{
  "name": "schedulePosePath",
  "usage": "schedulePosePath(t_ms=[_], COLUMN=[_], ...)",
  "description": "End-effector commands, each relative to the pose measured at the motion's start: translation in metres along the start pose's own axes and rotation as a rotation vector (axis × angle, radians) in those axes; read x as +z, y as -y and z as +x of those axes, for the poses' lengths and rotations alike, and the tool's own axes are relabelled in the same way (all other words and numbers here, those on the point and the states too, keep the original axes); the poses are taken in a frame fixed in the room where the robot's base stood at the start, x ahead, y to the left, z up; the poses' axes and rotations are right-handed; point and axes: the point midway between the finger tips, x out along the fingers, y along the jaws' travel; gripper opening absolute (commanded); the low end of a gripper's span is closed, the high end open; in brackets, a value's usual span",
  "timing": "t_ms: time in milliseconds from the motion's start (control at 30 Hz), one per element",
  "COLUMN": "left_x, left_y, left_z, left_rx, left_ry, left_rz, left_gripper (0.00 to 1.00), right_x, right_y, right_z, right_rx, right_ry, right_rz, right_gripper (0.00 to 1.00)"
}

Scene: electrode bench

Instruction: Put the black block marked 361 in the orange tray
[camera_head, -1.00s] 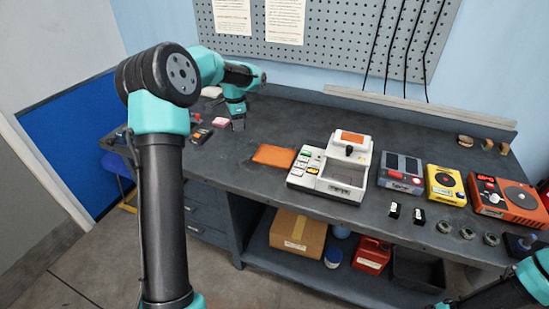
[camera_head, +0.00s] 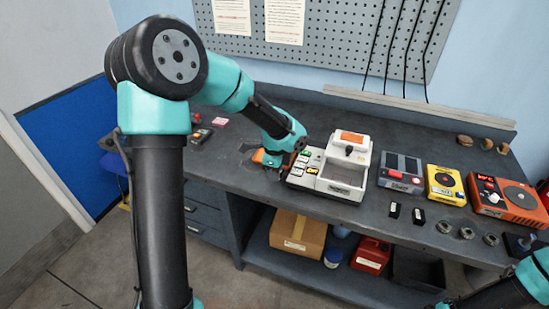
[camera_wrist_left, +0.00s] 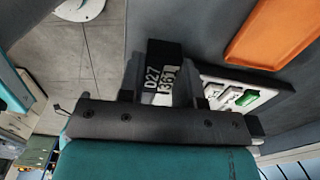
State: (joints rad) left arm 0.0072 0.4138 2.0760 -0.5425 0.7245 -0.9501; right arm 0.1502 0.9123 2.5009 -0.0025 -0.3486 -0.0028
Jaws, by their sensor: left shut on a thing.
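My left gripper (camera_head: 274,172) is low over the front of the bench, beside the white device. In the left wrist view its jaws (camera_wrist_left: 165,98) are shut on a black block (camera_wrist_left: 162,62) with white marks that read D27 and 361. The orange tray (camera_head: 257,156) is mostly hidden behind my left gripper in the head view. In the left wrist view the tray (camera_wrist_left: 268,32) lies flat, up and right of the block, with a gap between them. My right gripper is out of view; only part of that arm shows at the lower right.
A white device (camera_head: 343,187) with coloured labels stands just right of my left gripper. Two small black blocks (camera_head: 406,212) lie near the front edge. A blue-grey unit (camera_head: 400,172), a yellow unit (camera_head: 445,184) and an orange unit (camera_head: 508,200) stand further right.

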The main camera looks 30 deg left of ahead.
Motion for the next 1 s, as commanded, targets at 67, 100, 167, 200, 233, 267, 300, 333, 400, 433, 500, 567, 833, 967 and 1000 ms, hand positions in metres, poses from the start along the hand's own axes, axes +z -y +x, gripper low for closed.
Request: schedulePosePath(t_ms=[67, 100, 167, 200, 233, 267, 300, 333, 400, 433, 500, 567, 833, 967, 1000], left_x=[0.0, 0.001, 0.003, 0.004, 0.005, 0.007, 0.01, 0.012, 0.017, 0.019, 0.024, 0.028, 0.045, 0.05, 0.051], left_y=[0.001, 0.003, 0.007, 0.012, 0.015, 0.02, 0.027, 0.033, 0.046, 0.053, 0.066, 0.077, 0.125, 0.14, 0.143], left_z=[0.0, 0.0, 0.001, 0.001, 0.001, 0.002, 0.003, 0.003, 0.005, 0.005, 0.007, 0.008, 0.013, 0.014, 0.014], left_rx=[0.0, 0.0, 0.0, -0.001, -0.001, -0.001, -0.001, -0.002, 0.0, -0.002, 0.0, -0.001, -0.001, -0.001, -0.001], left_ry=[0.0, 0.0, 0.001, 0.001, 0.001, 0.001, 0.0, 0.0, 0.0, 0.0, 0.001, 0.0, 0.0, 0.0, 0.001], left_rz=[-0.001, -0.001, -0.003, -0.003, -0.003, -0.003, -0.004, -0.005, -0.005, -0.004, -0.004, -0.006, -0.004, -0.003, -0.003], left_gripper=[0.0, 0.0, 0.0, 0.0, 0.0, 0.0, 0.0, 0.0, 0.0, 0.0, 0.0, 0.0, 0.0, 0.0, 0.0], right_x=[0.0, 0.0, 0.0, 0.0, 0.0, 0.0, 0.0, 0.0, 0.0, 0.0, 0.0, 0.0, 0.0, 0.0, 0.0], right_y=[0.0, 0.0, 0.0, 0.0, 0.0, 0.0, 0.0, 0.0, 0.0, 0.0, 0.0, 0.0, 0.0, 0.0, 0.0], right_z=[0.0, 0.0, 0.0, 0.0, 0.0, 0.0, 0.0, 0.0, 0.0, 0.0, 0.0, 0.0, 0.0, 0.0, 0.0], right_rx=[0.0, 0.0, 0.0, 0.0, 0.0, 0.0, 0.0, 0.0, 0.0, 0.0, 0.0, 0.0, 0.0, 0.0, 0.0], right_ry=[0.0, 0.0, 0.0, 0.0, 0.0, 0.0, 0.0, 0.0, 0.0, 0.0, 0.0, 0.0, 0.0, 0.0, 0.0], right_rz=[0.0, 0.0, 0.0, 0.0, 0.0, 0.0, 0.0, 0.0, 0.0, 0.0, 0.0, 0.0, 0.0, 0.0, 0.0], right_gripper=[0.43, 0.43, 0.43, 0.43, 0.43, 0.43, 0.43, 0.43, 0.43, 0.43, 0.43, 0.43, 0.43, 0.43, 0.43])
